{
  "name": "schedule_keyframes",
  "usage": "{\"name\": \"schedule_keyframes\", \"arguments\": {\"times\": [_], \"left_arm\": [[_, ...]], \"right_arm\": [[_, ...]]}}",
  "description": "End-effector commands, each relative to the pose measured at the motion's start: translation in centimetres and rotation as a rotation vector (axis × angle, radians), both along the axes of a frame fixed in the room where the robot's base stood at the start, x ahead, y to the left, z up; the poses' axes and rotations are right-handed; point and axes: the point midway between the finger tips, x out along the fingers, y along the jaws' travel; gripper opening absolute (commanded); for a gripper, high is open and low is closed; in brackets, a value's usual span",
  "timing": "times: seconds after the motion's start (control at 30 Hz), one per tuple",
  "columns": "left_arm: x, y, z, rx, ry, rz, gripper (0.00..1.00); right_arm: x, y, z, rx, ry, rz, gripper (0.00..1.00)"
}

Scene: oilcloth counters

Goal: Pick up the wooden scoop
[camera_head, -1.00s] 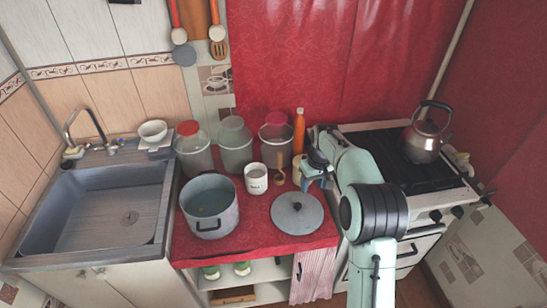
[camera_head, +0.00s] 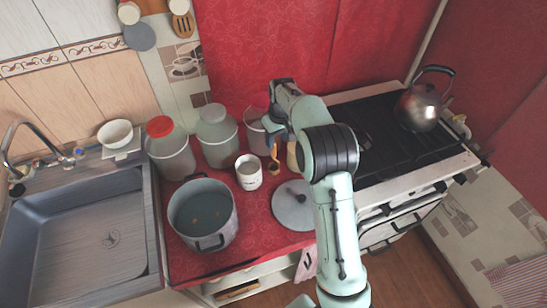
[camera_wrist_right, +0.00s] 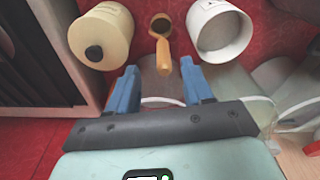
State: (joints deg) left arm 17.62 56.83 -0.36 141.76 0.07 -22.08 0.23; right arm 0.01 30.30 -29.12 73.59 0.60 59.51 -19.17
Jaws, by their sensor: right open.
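My right gripper (camera_head: 276,138) is open above the scoop. In the right wrist view, the handle end shows between the blue fingertips of my right gripper (camera_wrist_right: 160,72), with a gap on both sides. I cannot tell whether the handle is touched. My left gripper is out of view.
The mug (camera_wrist_right: 219,32) is right of the scoop in the wrist view, and a beige canister (camera_wrist_right: 100,38) is left. A pot (camera_head: 203,212), a lid (camera_head: 294,207) and clear jars (camera_head: 217,138) crowd the counter. The stove with a kettle (camera_head: 420,106) is at right.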

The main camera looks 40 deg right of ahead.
Motion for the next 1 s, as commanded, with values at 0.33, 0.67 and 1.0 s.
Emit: {"name": "schedule_keyframes", "arguments": {"times": [0.33, 0.67, 1.0], "left_arm": [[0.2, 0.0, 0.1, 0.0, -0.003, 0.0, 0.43], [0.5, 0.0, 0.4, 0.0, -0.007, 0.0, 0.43], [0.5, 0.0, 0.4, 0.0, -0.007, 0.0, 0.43]], "right_arm": [[0.6, 0.1, -3.1, 0.0, 0.0, 0.0, 0.51], [1.3, 0.2, -7.0, -0.001, -0.001, -0.001, 0.51], [1.3, 0.2, -7.1, -0.001, -0.003, -0.001, 0.12]]}}
